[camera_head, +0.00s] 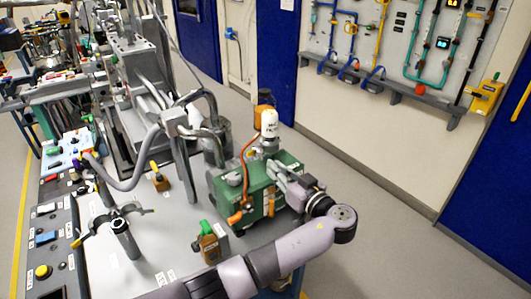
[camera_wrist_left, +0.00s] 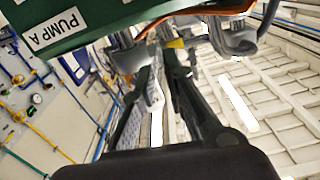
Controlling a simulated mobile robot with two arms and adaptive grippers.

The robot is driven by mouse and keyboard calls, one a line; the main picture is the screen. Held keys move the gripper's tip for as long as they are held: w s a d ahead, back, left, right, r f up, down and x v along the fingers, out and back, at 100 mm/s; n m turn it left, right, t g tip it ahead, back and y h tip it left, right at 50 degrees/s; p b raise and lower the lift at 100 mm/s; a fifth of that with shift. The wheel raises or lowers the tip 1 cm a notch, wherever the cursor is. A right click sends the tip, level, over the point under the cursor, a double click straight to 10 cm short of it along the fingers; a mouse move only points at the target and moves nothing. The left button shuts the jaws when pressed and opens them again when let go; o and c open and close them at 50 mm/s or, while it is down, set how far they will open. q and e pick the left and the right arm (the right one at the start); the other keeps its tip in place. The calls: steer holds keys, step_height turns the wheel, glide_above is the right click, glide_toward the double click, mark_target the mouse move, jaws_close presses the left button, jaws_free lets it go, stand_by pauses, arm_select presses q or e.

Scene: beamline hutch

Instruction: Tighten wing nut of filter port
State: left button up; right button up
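A green pump (camera_head: 245,188) stands on the grey bench, with a white filter canister (camera_head: 269,124) on top and an orange hose beside it. In the left wrist view the pump (camera_wrist_left: 85,22) is labelled PUMP A and fills the upper left. My left gripper (camera_head: 281,177) is at the pump's right end, close to its top. In the wrist view its fingers (camera_wrist_left: 163,68) stand apart with a narrow gap, and nothing clearly sits between them. A small yellow piece (camera_wrist_left: 175,43) shows just beyond the fingertips. I cannot make out the wing nut for certain. My right gripper is not in view.
A forked clamp stand (camera_head: 122,234) and grey hoses are left of the pump. A pipe panel (camera_head: 412,45) hangs on the wall. The floor to the right is clear.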

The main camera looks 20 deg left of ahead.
mark_target(261, 153)
arm_select(q)
steer(key=p+x, duration=0.1)
steer(key=x, duration=0.3)
steer(key=shift+w+a+r, duration=0.1)
steer(key=shift+w+a, duration=0.05)
steer(key=shift+w, duration=0.05)
steer(key=shift+w+a, duration=0.35)
steer(key=shift+a, duration=0.1)
jaws_close()
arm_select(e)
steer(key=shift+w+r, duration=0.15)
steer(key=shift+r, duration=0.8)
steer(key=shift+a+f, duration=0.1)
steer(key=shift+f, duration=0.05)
